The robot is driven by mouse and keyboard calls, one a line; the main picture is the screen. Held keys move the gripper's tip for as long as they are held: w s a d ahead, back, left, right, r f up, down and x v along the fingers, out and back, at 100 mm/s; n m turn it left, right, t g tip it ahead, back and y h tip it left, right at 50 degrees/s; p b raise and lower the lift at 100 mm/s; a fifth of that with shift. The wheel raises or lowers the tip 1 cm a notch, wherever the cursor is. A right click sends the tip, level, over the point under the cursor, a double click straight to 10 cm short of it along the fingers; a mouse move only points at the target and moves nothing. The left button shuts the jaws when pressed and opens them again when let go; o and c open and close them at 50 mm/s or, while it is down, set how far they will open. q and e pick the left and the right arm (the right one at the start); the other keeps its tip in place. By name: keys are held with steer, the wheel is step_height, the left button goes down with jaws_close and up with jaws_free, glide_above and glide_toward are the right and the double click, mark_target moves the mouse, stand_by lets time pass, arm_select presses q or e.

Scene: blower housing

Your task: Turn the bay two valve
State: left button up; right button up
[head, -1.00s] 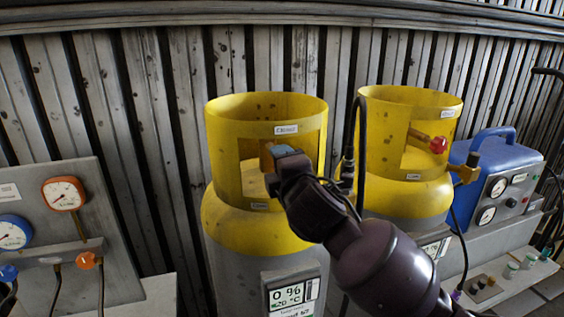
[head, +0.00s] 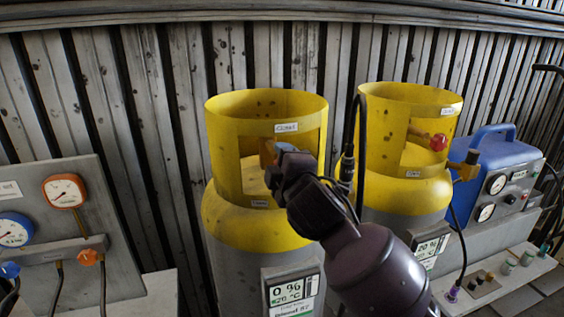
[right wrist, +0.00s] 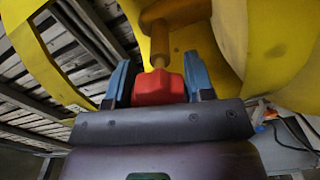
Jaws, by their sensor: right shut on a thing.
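The front left yellow-collared cylinder (head: 225,235) stands upright, with a cut-out in its collar. My right gripper (head: 270,154) reaches into that cut-out from the right. In the right wrist view its two blue fingers (right wrist: 158,82) sit on either side of a red valve knob (right wrist: 158,88) and are shut on it. The knob sits on a brass-coloured stem (right wrist: 160,48). In the head view this knob is hidden behind the gripper. A second yellow-collared cylinder (head: 385,195) stands behind right, with its own red knob (head: 438,142) untouched. My left gripper is not in view.
The yellow collar wall (right wrist: 285,45) is close around the gripper. A black hose (head: 350,140) hangs between the cylinders. A gauge panel (head: 110,235) stands at left and a blue machine (head: 495,165) at right. A ribbed metal wall (head: 160,120) is behind.

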steer(key=o, duration=0.9)
steer(key=shift+s, duration=0.15)
steer(key=b+v, duration=0.1)
steer(key=v, duration=0.9)
steer(key=shift+s+d+b, duration=0.15)
steer(key=shift+s+b, duration=0.15)
